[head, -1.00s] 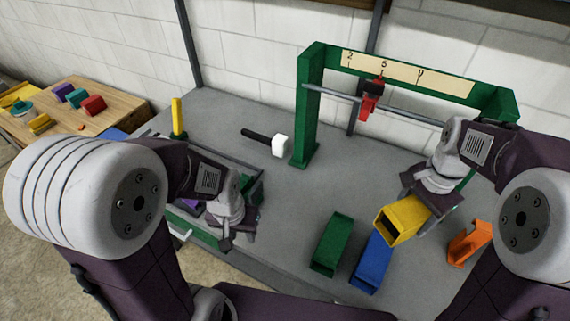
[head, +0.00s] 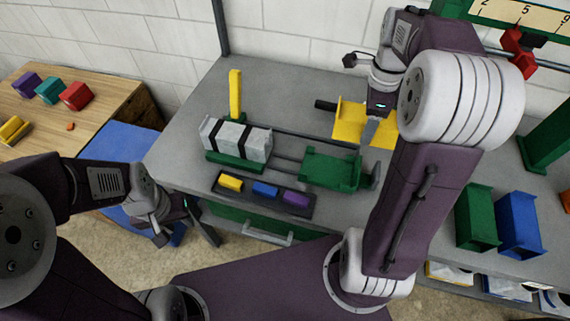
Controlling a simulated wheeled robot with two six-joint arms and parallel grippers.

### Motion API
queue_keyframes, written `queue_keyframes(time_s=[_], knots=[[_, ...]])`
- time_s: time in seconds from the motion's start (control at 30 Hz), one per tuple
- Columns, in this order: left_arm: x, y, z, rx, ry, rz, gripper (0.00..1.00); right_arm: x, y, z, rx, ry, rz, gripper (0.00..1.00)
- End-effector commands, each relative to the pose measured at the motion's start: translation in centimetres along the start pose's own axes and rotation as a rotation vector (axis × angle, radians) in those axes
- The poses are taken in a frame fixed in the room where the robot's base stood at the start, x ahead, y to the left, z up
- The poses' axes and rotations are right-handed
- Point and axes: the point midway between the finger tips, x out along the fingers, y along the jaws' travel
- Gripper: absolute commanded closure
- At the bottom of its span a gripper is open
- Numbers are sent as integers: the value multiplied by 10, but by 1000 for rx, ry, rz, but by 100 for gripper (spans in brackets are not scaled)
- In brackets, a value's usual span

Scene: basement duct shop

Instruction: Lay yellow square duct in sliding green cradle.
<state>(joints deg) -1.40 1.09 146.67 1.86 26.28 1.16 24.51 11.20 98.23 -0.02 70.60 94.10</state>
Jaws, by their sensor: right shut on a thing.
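The yellow square duct (head: 349,121) is in my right gripper (head: 372,138), which is shut on it. The duct shows on both sides of the fingers, behind and a little right of the sliding green cradle (head: 329,171). I cannot tell how high it is above the bench. The cradle sits empty on dark rails, with a green end plate at its right. Left of it, a grey-white block with black bands (head: 236,139) rests on a green base. My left gripper (head: 184,238) is open and empty, low in front of the bench's left end.
A dark tray (head: 261,203) with yellow, blue and purple pieces lies before the cradle. A yellow post (head: 235,95) stands behind the banded block.

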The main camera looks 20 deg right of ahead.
Motion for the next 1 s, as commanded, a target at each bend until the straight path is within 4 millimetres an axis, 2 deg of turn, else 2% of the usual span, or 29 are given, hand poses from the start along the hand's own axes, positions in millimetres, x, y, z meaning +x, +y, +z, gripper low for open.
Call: queue_keyframes(time_s=[0.03, 0.1, 0.33, 0.47, 0.7, 0.83, 1.0], knots=[[9, 0, 1, 0, 0, 0, 64, 9, -1, -7, 19, 1, -1, 95], [13, 0, 2, 0, 0, 0, 64, 13, -1, -12, 36, 0, -1, 95], [15, 0, 2, 0, 0, 0, 64, 16, 0, -16, 51, 0, -1, 95], [20, 0, 2, 0, 0, 0, 64, 32, 10, 7, 44, 0, 1, 95], [26, 0, 3, 0, 0, 0, 64, 70, 35, 67, 43, 1, 2, 95], [27, 0, 3, 0, 0, 0, 64, 81, 42, 85, 47, 0, 0, 95], [27, 0, 3, 0, 0, 0, 64, 84, 44, 90, 51, 0, 0, 95]])
